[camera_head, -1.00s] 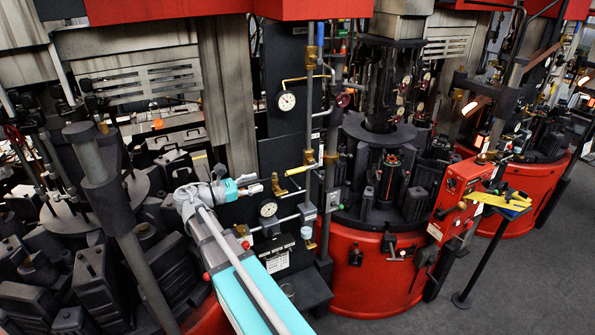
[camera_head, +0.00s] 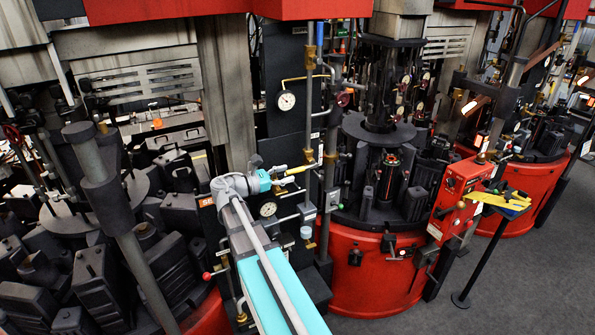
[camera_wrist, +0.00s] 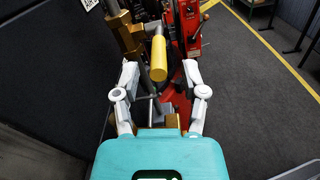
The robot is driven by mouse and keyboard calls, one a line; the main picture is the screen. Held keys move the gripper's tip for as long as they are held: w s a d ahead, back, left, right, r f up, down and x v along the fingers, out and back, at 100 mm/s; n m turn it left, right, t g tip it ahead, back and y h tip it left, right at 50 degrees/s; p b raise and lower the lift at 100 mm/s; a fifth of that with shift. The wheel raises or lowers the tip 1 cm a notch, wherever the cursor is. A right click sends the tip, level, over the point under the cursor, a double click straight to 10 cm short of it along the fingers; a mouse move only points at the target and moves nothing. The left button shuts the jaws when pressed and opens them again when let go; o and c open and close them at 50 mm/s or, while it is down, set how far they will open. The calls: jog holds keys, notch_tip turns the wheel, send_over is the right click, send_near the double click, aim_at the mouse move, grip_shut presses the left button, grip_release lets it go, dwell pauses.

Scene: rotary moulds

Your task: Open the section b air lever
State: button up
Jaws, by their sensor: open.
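The air lever has a yellow handle (camera_wrist: 158,58) on a brass valve (camera_wrist: 128,36) at a vertical pipe. In the wrist view the handle points toward me, with its rounded end in line with the gap between my fingers. My gripper (camera_wrist: 160,74) is open, with one pale finger on each side of the handle's end. I see no clear contact. In the head view the yellow handle (camera_head: 297,169) lies just right of my gripper (camera_head: 282,179), partly hidden by it.
Below my gripper in the head view is a pressure gauge (camera_head: 268,209). A red control box (camera_head: 462,190) stands to the right. Open grey floor (camera_head: 520,270) lies at the right.

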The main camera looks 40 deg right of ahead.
aim_at(297, 169)
jog(key=shift+x, duration=1.85)
grip_shut()
jog(key=shift+d, duration=0.5)
jog(key=shift+a, duration=0.3)
jog(key=shift+s, duration=0.1)
